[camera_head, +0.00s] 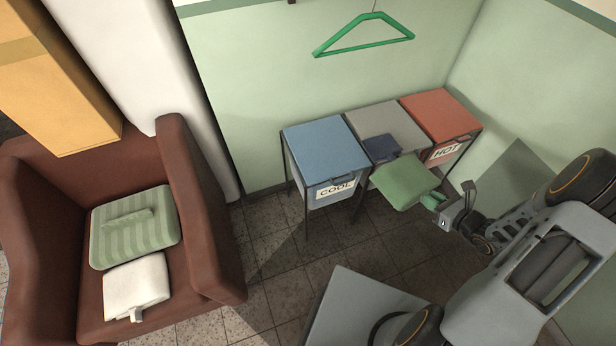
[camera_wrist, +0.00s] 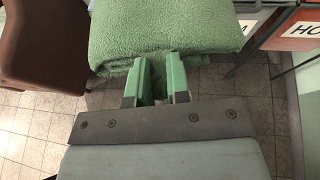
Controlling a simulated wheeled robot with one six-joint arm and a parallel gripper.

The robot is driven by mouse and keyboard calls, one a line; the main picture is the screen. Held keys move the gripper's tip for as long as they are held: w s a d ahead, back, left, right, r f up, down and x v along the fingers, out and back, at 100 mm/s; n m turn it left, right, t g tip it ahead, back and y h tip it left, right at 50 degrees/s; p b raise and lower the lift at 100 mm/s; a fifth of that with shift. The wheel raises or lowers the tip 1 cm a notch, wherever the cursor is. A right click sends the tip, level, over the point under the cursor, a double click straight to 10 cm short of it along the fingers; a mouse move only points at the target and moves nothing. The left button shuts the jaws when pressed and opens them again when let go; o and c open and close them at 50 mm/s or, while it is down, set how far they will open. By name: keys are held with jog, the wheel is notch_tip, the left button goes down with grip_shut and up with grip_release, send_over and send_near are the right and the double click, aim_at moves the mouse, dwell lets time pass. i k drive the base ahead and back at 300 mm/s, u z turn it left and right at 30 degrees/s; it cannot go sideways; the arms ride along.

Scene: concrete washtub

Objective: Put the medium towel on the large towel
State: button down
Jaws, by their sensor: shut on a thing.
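A folded green towel (camera_head: 405,181) is in my gripper (camera_head: 436,200), held level in front of the grey middle bin. In the wrist view the towel (camera_wrist: 170,30) fills the top centre, and the green fingertips of my gripper (camera_wrist: 154,78) are shut on its near edge. A striped pale green folded piece (camera_head: 135,240), a towel or cushion, lies on the brown armchair's seat. A white folded towel (camera_head: 137,285) lies just in front of it. A small dark blue folded cloth (camera_head: 381,148) is on the middle bin's front edge, partly behind the green towel.
The brown armchair (camera_head: 186,180) stands at left, with high arms around its seat. A blue COOL bin (camera_head: 325,146), a grey bin (camera_head: 378,121) and a red HOT bin (camera_head: 440,112) stand along the wall. A green hanger (camera_head: 365,35) hangs above. Tiled floor (camera_head: 265,255) lies clear between.

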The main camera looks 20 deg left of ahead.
aim_at(122, 299)
jog(key=k, duration=1.65)
jog(key=u, duration=2.5)
jog(key=i, duration=1)
jog(key=z, duration=0.05)
